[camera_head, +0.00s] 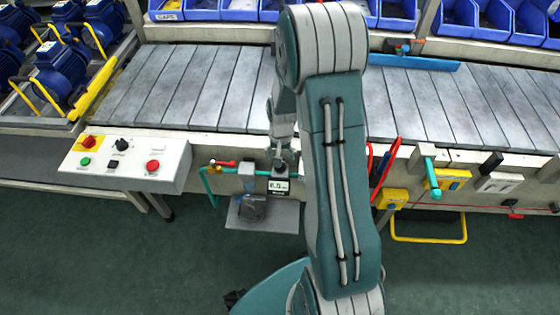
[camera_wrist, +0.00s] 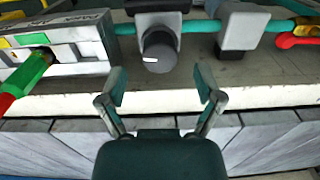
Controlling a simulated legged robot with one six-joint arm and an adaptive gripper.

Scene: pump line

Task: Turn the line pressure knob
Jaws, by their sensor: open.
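The line pressure knob (camera_wrist: 159,50) is a dark grey round knob with a white mark pointing left, on a teal pipe in the wrist view. My gripper (camera_wrist: 160,86) is open, with one finger to each side below the knob in the picture. Nothing is between the fingers, and they appear apart from the knob. In the head view a small display (camera_head: 279,186) reading about 6.5 hangs at the pipe below my wrist. The knob cannot be made out clearly there.
A grey block (camera_wrist: 243,28) and a red handle (camera_wrist: 300,40) are right of the knob in the wrist view. A box (camera_wrist: 85,50) and a green-and-red handle (camera_wrist: 28,82) are left. A button panel (camera_head: 128,160) stands left in the head view, beside the slatted conveyor (camera_head: 190,85).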

